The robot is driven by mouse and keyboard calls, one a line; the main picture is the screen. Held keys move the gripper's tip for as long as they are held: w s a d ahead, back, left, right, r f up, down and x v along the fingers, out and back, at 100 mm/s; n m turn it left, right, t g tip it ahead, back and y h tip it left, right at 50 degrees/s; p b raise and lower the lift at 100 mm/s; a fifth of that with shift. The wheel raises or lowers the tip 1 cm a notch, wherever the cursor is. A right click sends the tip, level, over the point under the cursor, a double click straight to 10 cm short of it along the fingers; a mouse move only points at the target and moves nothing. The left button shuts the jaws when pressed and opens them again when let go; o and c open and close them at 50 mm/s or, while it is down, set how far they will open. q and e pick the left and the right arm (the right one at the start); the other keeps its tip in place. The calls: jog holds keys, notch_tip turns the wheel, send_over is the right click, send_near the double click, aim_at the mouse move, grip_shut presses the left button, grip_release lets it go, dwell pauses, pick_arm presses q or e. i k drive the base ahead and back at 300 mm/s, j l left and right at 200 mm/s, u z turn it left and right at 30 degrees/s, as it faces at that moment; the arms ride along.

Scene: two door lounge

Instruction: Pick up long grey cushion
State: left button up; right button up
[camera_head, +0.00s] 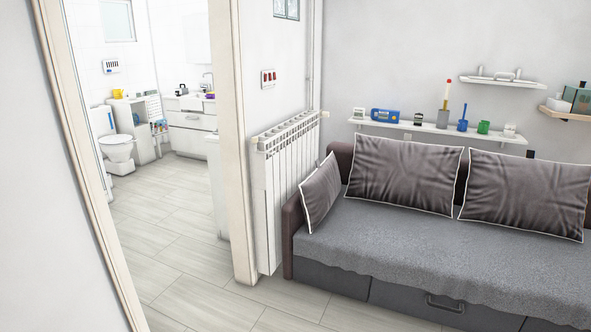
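Grey-brown cushions with white piping lean on a grey sofa (400,245). A long cushion (400,170) stands against the backrest at the middle. Another long cushion (530,193) leans to its right. A smaller cushion (320,192) leans against the sofa's left armrest. I cannot tell which long cushion the task names. Neither of my grippers is in view.
A white radiator (285,180) stands left of the sofa. A doorway on the left opens to a bathroom with a toilet (117,150). A wall shelf (440,131) with small items hangs above the sofa. Tiled floor (190,295) in front is clear.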

aim_at(319, 191)
jog(key=i+z, duration=0.1)
jog(key=i, duration=0.65)
jog(key=i+j, duration=0.15)
jog(key=i, duration=0.6)
jog(key=i+j+z, duration=0.15)
jog(key=i, duration=0.6)
